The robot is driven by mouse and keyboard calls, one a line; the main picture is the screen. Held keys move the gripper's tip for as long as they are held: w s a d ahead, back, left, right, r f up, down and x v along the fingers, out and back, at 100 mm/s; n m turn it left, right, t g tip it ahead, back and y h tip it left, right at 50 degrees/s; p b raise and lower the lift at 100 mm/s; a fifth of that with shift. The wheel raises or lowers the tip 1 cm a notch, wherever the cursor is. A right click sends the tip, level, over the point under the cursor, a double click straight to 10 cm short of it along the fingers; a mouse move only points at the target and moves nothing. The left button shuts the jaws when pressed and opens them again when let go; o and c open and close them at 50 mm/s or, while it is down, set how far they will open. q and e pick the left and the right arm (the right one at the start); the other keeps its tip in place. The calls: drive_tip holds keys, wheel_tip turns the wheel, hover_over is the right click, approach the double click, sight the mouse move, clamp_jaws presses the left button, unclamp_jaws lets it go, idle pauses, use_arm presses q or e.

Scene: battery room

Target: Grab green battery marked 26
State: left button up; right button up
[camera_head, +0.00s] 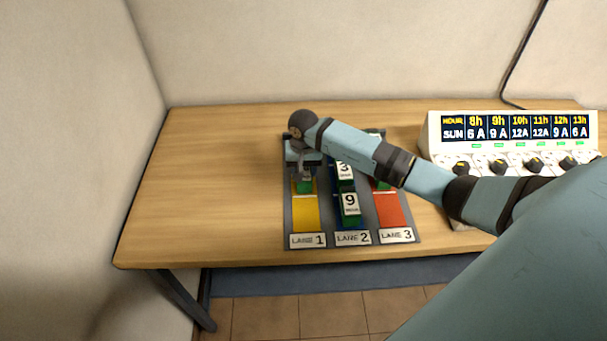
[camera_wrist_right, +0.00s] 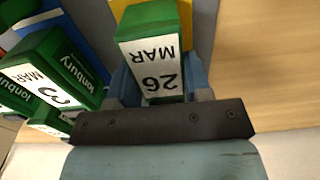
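The green battery marked 26 (camera_wrist_right: 155,65) has a white label reading "26 MAR", upside down in the right wrist view. It sits between the two blue-grey fingers of my right gripper (camera_wrist_right: 160,88), one on each side. Whether the fingers press on it I cannot tell. In the head view my right gripper (camera_head: 305,172) points down over the yellow lane 1 strip (camera_head: 306,213), and a bit of green battery (camera_head: 304,187) shows under it. My arm hides the back of the lanes. My left gripper is not in view.
In lane 2 stand green batteries marked 3 (camera_wrist_right: 50,75) and 9 (camera_head: 350,205), close beside my gripper. Lane 3 is red (camera_head: 391,210). A white control panel with knobs (camera_head: 510,130) stands at the right. The left of the wooden table (camera_head: 200,190) is clear.

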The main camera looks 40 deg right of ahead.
drive_tip(key=shift+c, duration=0.8)
drive_tip(key=shift+r, duration=0.1)
